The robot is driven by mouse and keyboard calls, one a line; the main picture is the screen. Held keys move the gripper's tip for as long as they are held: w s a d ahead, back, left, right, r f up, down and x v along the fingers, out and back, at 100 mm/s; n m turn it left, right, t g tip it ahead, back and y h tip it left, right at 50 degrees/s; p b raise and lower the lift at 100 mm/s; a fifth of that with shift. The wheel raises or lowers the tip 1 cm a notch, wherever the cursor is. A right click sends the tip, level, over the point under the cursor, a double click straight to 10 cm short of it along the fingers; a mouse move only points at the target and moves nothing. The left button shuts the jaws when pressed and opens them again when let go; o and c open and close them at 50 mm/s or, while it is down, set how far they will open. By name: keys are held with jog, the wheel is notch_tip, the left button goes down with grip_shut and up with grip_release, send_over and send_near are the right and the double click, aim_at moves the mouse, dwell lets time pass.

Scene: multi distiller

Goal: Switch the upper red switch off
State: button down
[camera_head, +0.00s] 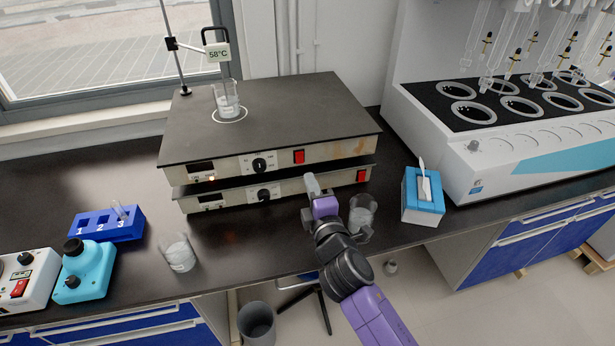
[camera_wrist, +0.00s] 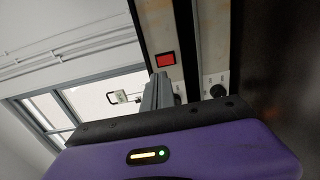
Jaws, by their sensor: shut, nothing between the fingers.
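Two flat hotplates are stacked on the bench. The upper red switch (camera_head: 299,157) is on the front panel of the upper hotplate (camera_head: 190,135), right of its black knob. It also shows in the wrist view (camera_wrist: 166,59), just beyond the fingertips. The lower red switch (camera_head: 361,175) is on the lower hotplate (camera_head: 225,197), farther right. My gripper (camera_head: 311,182) is shut and empty, in front of the panels, a little below and right of the upper switch. In the wrist view my gripper (camera_wrist: 158,82) points toward the upper switch, apparently apart from it.
A beaker (camera_head: 227,98) stands on the upper plate under a 58°C display (camera_head: 218,52). Another beaker (camera_head: 361,215) stands close right of my gripper, beside a blue tissue box (camera_head: 422,195). A third beaker (camera_head: 178,253) and a blue rack (camera_head: 107,223) are at left.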

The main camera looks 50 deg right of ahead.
jog(key=shift+b+v, duration=0.5)
jog(key=shift+v, duration=2.05)
jog(key=shift+r, duration=0.15)
jog(key=s+a+m+t+y, duration=0.3)
jog(key=s+a+m+y, duration=0.5)
jog(key=a, duration=0.5)
jog(key=s+a+m+g+y, duration=0.1)
jog(key=s+a, duration=0.2)
jog(key=s, duration=0.7)
jog(key=s+a+f+m+g+y, duration=0.1)
jog(key=s+a+m+g, duration=0.1)
jog(key=s, duration=0.8)
jog(key=shift+a+f, duration=0.3)
jog(key=shift+a, duration=0.55)
